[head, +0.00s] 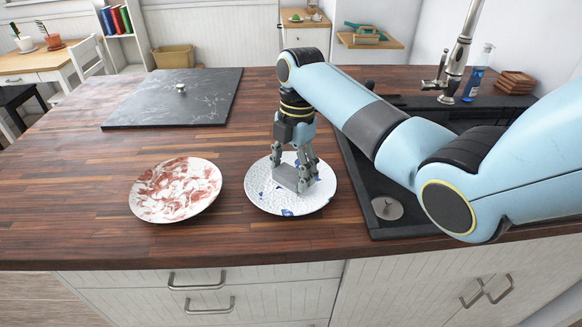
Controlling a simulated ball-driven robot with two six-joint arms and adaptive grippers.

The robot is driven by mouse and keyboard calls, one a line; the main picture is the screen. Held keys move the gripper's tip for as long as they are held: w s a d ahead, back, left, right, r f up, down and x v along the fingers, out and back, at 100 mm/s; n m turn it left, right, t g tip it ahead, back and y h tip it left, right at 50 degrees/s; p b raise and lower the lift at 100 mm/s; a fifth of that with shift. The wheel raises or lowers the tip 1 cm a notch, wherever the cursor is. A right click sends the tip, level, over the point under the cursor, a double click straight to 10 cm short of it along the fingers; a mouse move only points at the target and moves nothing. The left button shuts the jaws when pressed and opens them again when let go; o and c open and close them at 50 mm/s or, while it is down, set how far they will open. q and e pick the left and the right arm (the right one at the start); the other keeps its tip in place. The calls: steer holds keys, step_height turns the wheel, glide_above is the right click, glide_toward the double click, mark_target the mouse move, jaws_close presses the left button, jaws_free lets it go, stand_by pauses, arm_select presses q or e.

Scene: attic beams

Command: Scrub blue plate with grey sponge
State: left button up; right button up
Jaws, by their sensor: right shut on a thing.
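The blue plate (262,193) is white with blue patches and lies flat on the wooden counter, left of the sink. My right gripper (294,172) points down over the middle of this plate and is shut on the grey sponge (288,179). The sponge is at the plate's surface, though I cannot tell whether it presses on it. The gripper and sponge hide part of the plate. My left gripper is not in view.
A red-and-white plate (176,190) lies left of the blue plate. A dark marble slab (172,100) with a small knob is behind it. The black sink (370,222) with a tap (455,62) is at the right, partly behind my right arm. A blue bottle (476,77) stands behind.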

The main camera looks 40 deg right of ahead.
stand_by(0.5)
steer(key=shift+s+d+r+p, duration=0.1)
steer(key=shift+s+d+p, duration=0.35)
steer(key=shift+d+p, duration=0.15)
steer(key=shift+s+d+p, duration=0.4)
steer(key=shift+d+p, duration=0.1)
steer(key=shift+d, duration=0.1)
steer(key=shift+s+d, duration=0.15)
steer(key=shift+d, duration=0.15)
steer(key=shift+a, duration=0.15)
steer(key=shift+w+a+p, duration=0.2)
steer(key=shift+w+a, duration=0.2)
steer(key=shift+a, duration=0.65)
steer(key=shift+w+a+p, duration=0.2)
steer(key=shift+w+a, duration=0.15)
steer(key=shift+a, duration=0.75)
steer(key=shift+w+a+p, duration=0.2)
steer(key=shift+w+a, duration=0.2)
steer(key=shift+a, duration=0.65)
